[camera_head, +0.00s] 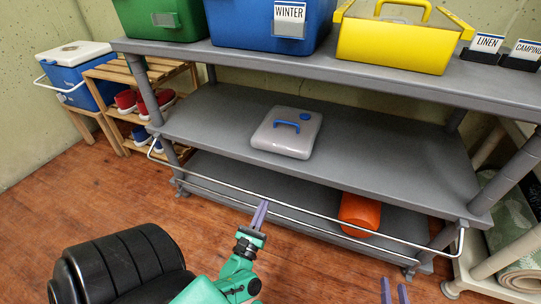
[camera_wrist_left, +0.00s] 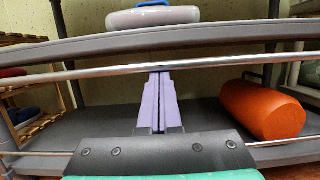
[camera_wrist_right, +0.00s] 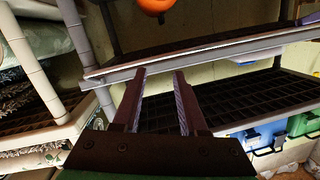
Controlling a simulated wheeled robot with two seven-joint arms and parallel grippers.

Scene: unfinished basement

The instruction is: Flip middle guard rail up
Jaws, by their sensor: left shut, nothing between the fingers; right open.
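The middle guard rail (camera_head: 318,222) is a thin metal bar with bent ends. It hangs below the front edge of the middle shelf (camera_head: 370,178) in the head view. It crosses the left wrist view as the upper bar (camera_wrist_left: 80,75). My left gripper (camera_head: 263,203) is shut and empty, with its purple fingertips (camera_wrist_left: 160,74) at the rail, near its middle. I cannot tell whether they touch it. My right gripper (camera_head: 394,288) is open and empty, low at the right, apart from the rail; its spread fingers (camera_wrist_right: 160,75) show in the right wrist view.
A grey case (camera_head: 288,133) lies on the middle shelf. An orange cylinder (camera_head: 360,214) lies on the bottom shelf. Blue (camera_head: 245,28) and yellow (camera_head: 390,45) boxes stand on top. A shoe rack (camera_head: 120,105) is at left; the wooden floor before the shelf has free room.

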